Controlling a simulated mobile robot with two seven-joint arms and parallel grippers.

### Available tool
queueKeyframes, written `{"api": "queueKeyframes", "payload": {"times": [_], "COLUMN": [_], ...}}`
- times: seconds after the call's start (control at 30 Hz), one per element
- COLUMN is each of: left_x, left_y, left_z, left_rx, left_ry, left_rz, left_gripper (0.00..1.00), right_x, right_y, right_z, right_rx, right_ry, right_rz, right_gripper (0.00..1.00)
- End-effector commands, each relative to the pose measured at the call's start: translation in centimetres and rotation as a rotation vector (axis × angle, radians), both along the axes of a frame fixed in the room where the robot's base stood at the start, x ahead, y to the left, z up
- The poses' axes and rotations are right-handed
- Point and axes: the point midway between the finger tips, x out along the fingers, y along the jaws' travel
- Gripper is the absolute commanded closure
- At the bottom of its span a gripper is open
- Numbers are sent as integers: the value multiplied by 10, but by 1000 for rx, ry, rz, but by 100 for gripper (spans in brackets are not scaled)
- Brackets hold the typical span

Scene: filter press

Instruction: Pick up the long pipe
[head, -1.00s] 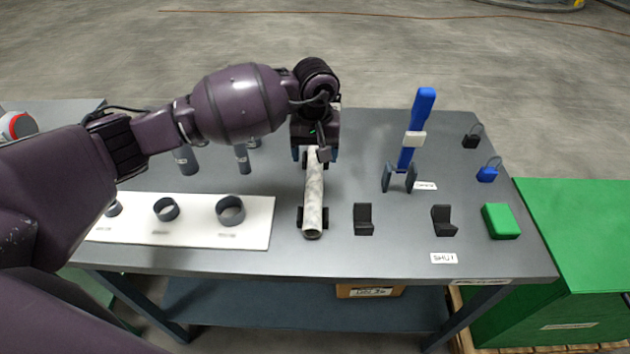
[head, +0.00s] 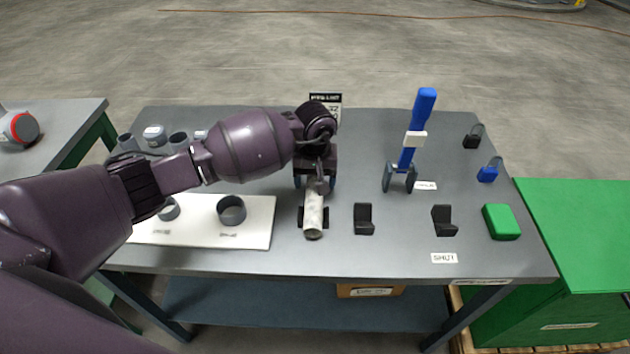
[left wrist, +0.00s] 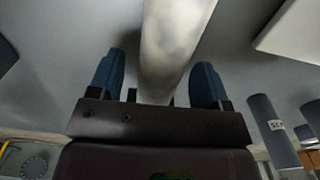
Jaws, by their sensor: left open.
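The long pipe (head: 313,217) is pale and mottled. It lies on black cradles on the grey table, pointing toward the table's front edge; its far part is hidden under my left gripper in the head view. My left gripper (head: 315,184) is over the pipe, pointing down. In the left wrist view the pipe (left wrist: 170,45) runs between the two blue fingers of the gripper (left wrist: 160,85), with a gap on each side. The fingers are open and not closed on it. My right gripper is not in view.
A white board (head: 262,222) with dark rings lies left of the pipe. Black brackets (head: 364,219), a blue-handled tool (head: 407,150), padlocks (head: 488,172) and a green block (head: 501,221) are to the right. Several dark cylinders (head: 179,142) stand at the back left.

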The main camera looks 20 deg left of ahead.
Motion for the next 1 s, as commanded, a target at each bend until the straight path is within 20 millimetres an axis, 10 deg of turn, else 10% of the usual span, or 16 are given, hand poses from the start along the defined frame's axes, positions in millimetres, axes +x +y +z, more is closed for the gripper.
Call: {"api": "queueKeyframes", "payload": {"times": [0.1, 0.47, 1.0], "left_x": [0, 0, 2], "left_y": [0, 0, 1], "left_z": [0, 1, 37], "left_rx": [0, 0, 2], "left_ry": [-1, -1, -7], "left_rz": [0, 0, -1], "left_gripper": [30, 85, 86], "right_x": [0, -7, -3], "right_y": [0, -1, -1], "right_z": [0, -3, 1], "right_rx": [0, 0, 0], "right_ry": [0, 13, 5], "right_rz": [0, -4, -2], "right_gripper": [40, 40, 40]}}
